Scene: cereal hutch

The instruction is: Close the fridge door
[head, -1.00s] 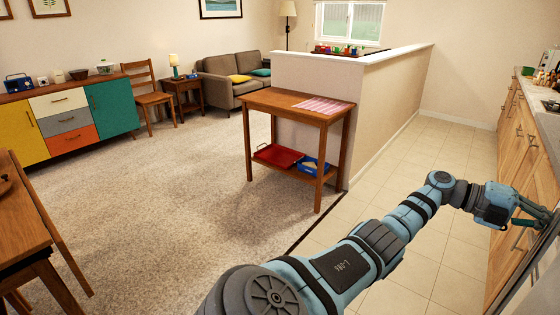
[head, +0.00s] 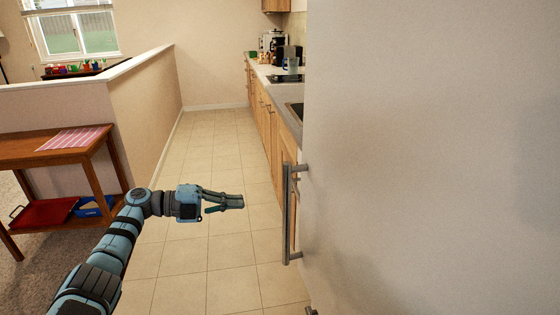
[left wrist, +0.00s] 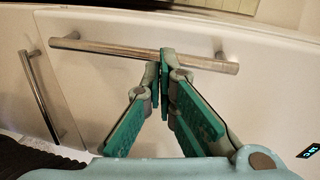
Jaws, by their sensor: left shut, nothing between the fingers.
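The fridge (head: 430,150) fills the right of the head view as a large pale surface. Its upright metal handle (head: 288,215) stands out at the left edge. In the left wrist view the white fridge door (left wrist: 100,85) shows with the long handle (left wrist: 110,47) across it, and a second handle (left wrist: 40,95) lies beyond a seam at left. I see no open gap there, but cannot tell if the door is fully shut. My left gripper (head: 240,202) is shut and empty, left of the handle and apart from it in the head view. The right gripper is out of view.
Wooden cabinets with a counter (head: 285,95) run beyond the fridge. A half wall (head: 150,110) and a wooden side table (head: 50,150) stand at left. The tiled aisle (head: 215,150) between is clear.

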